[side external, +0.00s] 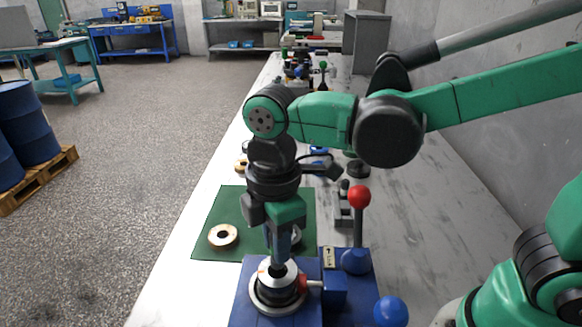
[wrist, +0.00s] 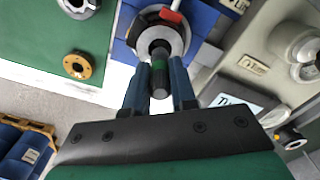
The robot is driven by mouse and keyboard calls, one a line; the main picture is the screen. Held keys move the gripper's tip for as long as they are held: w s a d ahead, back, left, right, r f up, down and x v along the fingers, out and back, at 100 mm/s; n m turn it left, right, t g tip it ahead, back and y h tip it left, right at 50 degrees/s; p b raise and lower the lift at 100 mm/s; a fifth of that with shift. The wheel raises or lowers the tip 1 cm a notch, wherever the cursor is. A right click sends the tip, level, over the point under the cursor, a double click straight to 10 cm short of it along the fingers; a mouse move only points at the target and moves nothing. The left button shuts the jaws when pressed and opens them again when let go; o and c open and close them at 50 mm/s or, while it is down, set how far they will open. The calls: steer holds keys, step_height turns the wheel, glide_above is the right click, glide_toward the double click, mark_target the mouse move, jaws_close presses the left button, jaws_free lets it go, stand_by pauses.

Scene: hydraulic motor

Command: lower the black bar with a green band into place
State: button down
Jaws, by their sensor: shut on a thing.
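The black bar with a green band (wrist: 160,65) is between the fingers of my gripper (wrist: 160,85) in the wrist view. My gripper is shut on it. In the side view my gripper (side external: 278,258) points down over the round metal fitting (side external: 277,300) on the blue base (side external: 250,318). The bar's lower end (side external: 277,270) is at the fitting's opening. The fitting also shows in the wrist view (wrist: 178,40), just beyond the bar. I cannot tell how deep the bar sits in it. Most of the bar is hidden by the fingers in the side view.
A red-knobbed lever (side external: 359,197) and a blue ball knob (side external: 391,311) stand right of the fitting. A copper-coloured ring (side external: 223,236) lies on the green mat (side external: 212,205). A brass flanged part (wrist: 78,66) lies on the mat in the wrist view. The bench is bare farther right.

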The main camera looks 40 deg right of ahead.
steer(key=shift+f, duration=1.35)
stand_by(1.6)
steer(key=c, duration=0.6)
jaws_free()
steer(key=shift+c, duration=0.2)
steer(key=shift+o, duration=0.2)
steer(key=o, duration=0.4)
steer(key=shift+r, duration=3.1)
